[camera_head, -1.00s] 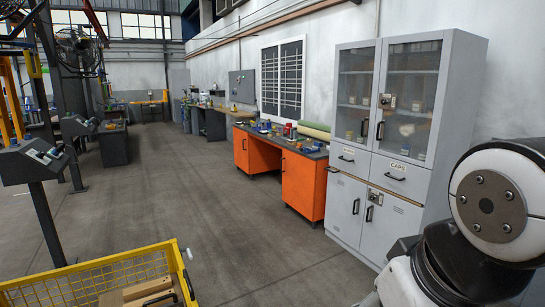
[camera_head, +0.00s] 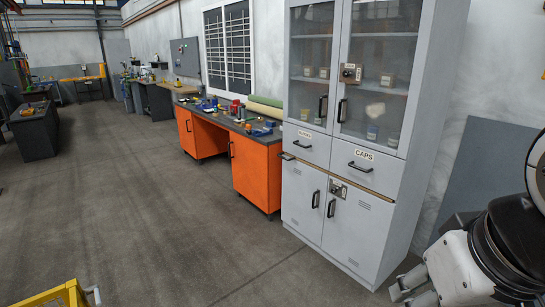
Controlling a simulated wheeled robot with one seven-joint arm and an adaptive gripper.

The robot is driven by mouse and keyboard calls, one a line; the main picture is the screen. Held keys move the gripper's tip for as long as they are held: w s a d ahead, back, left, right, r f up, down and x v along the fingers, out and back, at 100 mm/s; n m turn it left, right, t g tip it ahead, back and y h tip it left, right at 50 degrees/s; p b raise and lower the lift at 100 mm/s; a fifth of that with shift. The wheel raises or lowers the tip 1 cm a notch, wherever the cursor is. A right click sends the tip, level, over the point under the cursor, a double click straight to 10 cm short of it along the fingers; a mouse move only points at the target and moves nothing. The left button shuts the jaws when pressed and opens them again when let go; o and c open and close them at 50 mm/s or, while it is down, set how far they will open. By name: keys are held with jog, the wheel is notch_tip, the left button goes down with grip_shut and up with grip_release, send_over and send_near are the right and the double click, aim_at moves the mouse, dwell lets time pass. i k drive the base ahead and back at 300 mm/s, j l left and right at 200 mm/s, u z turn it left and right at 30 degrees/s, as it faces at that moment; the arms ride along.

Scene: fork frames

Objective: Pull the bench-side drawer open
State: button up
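A tall grey cabinet (camera_head: 390,217) stands to the right of the orange workbench (camera_head: 257,173). It has two drawers side by side between its glass upper doors and its solid lower doors. The left drawer (camera_head: 316,151), on the bench side, has a small label too small to read and a dark handle. It looks shut. The right drawer (camera_head: 382,175) is labelled CAPS, has a black bar handle (camera_head: 360,167) and looks shut. White and black parts of my arm show at the lower right, apart from the cabinet.
The bench top holds tools, small containers and green and tan rolls (camera_head: 264,106). A yellow frame corner (camera_head: 68,292) is at the lower left. The grey floor (camera_head: 190,235) in front of bench and cabinet is clear. A grey panel (camera_head: 468,165) leans against the wall at right.

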aim_at(315, 148)
jog(key=i, duration=0.7)
jog(key=i+l, duration=0.15)
jog(key=i, duration=0.6)
jog(key=i+u, duration=0.1)
jog(key=i, duration=0.6)
jog(key=i+l+u, duration=0.35)
jog(key=i+u, duration=0.15)
jog(key=i, duration=0.25)
jog(key=i+l+u, duration=0.5)
jog(key=i+l, duration=0.1)
jog(key=i, duration=0.05)
